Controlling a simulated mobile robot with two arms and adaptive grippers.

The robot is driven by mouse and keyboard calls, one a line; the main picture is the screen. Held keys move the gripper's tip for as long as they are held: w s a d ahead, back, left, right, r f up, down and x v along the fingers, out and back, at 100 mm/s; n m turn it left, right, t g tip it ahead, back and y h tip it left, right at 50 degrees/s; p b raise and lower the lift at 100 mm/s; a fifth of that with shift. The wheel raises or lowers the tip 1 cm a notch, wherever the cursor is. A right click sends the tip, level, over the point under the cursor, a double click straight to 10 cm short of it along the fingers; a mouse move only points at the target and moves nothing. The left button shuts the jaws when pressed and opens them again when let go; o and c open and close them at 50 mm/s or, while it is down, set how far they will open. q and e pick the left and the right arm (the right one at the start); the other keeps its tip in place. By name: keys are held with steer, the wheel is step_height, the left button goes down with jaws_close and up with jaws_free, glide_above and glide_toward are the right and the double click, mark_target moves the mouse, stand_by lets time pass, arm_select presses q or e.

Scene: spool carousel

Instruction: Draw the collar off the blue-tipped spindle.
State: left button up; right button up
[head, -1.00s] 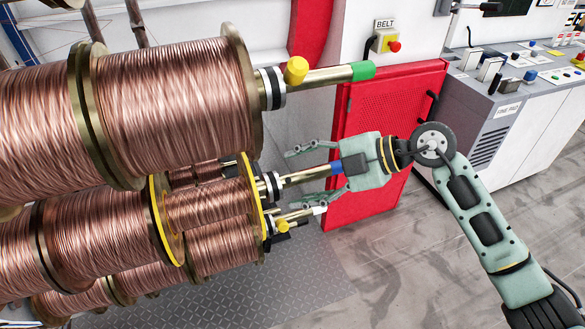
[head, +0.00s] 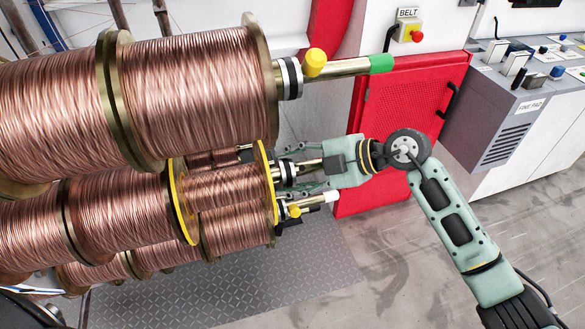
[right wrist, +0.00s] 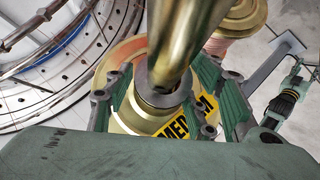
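The blue-tipped spindle (head: 312,165) juts from the yellow-rimmed middle spool; its blue tip is hidden at my right gripper's palm. A dark collar with a pale band (head: 286,171) sits on it close to the spool. My right gripper (head: 290,170) reaches along the spindle with one finger above and one below, around the collar. In the right wrist view the brass spindle (right wrist: 175,35) runs into the grey collar (right wrist: 144,88) between the green finger pads, which look spread and close beside it; contact is unclear. My left gripper is not in view.
Above is a larger spool (head: 190,95) on a green-tipped spindle (head: 380,64) with a yellow knob (head: 314,62). Close below is a white-tipped spindle (head: 331,196) with another yellow knob (head: 295,210). A red cabinet (head: 410,110) stands behind my right wrist.

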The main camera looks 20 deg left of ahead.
steer(key=c, duration=0.9)
steer(key=shift+w+d+r, duration=0.1)
steer(key=shift+w+d, duration=0.05)
steer(key=shift+w, duration=0.05)
steer(key=shift+w+d, duration=0.35)
steer(key=shift+d, duration=0.15)
arm_select(q)
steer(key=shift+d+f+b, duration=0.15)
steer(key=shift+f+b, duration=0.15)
steer(key=shift+b, duration=0.05)
arm_select(e)
steer(key=shift+n+g+h, duration=0.3)
steer(key=shift+n+g, duration=0.1)
steer(key=shift+n, duration=0.2)
steer(key=shift+w+d+r, duration=0.1)
steer(key=shift+w+d, duration=0.55)
steer(key=shift+d, duration=0.4)
steer(key=shift+w+d+f, duration=0.1)
steer(key=shift+w+d, duration=0.6)
steer(key=shift+d, duration=0.35)
steer(key=shift+w+d+r, duration=0.1)
steer(key=shift+w+d, duration=0.55)
steer(key=shift+d, duration=0.4)
